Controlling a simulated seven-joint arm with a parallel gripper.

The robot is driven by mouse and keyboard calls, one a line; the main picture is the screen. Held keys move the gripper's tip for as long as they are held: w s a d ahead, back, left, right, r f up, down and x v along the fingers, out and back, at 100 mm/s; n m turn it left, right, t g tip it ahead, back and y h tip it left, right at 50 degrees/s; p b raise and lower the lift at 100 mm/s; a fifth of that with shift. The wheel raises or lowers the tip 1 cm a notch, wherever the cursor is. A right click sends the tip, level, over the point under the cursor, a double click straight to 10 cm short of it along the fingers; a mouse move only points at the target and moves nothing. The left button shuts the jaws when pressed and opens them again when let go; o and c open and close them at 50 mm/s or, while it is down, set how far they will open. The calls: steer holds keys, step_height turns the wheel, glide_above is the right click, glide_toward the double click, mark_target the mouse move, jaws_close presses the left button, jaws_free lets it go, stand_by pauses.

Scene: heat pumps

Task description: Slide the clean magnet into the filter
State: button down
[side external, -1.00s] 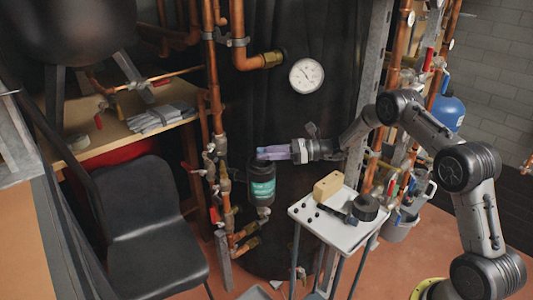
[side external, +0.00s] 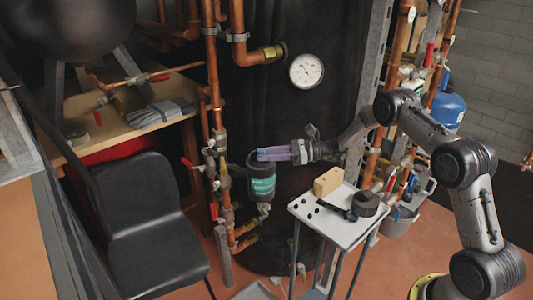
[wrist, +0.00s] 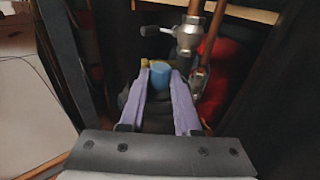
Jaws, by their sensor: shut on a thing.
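The filter is a dark canister with a teal label (side external: 262,187), upright on the copper pipework in the side view. My gripper (side external: 262,154) has pale purple fingers that reach in from the right, over the top of the filter. In the wrist view my gripper (wrist: 160,72) is shut on a blue rounded piece (wrist: 160,77), which I take to be the magnet. The magnet is hard to make out in the side view. How far it sits inside the filter, and whether it touches the filter, I cannot tell.
Vertical copper pipes with valves (side external: 222,150) stand just left of the filter. A small white table (side external: 335,228) to the right holds a tan block (side external: 327,182) and a black round part (side external: 366,203). A black chair (side external: 150,220) stands at the left.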

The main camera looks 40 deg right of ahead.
stand_by(0.3)
steer(key=c, duration=0.5)
jaws_free()
steer(key=shift+f, duration=0.2)
steer(key=shift+c, duration=0.2)
steer(key=shift+s, duration=0.1)
